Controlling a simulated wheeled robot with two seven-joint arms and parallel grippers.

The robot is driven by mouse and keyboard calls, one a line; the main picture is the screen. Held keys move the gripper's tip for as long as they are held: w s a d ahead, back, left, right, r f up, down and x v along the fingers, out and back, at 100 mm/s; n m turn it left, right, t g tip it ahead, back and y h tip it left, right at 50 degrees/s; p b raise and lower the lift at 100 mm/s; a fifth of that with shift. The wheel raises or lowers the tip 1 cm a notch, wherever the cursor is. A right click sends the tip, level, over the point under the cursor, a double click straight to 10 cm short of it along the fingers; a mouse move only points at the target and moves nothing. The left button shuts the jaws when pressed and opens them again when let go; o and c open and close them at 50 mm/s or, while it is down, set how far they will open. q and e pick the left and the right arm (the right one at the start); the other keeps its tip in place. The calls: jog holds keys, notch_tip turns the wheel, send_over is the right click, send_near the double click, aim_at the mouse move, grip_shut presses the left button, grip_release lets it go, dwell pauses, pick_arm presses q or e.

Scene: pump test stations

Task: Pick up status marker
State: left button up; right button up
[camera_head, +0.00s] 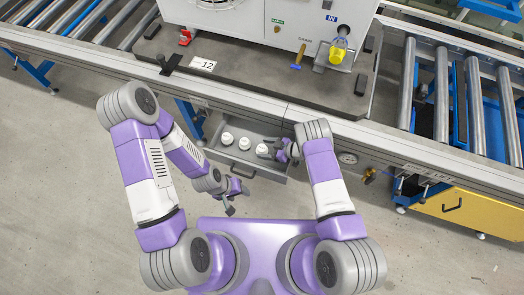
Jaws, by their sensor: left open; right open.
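Three small white pieces stand in a row in the open grey drawer (241,160): a left one (227,138), a middle one (244,143) and a right one (262,149). They may be status markers, but I cannot read any marking on them. My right gripper (282,154) is open at the drawer's right end, close beside the right white piece; its fingers are small and partly hidden by my wrist. I cannot tell whether it touches the piece. My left gripper (231,209) is open and empty, below and in front of the drawer, over the floor.
Above the drawer is a station plate (235,73) with a white machine (270,20), a "12" label (203,65), a red part (185,37) and a yellow cup-like part (337,54). Roller conveyors (442,95) flank it. A yellow cabinet (470,212) stands right. Floor at left is clear.

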jog(key=shift+c, duration=0.2)
jog(key=c, duration=1.2)
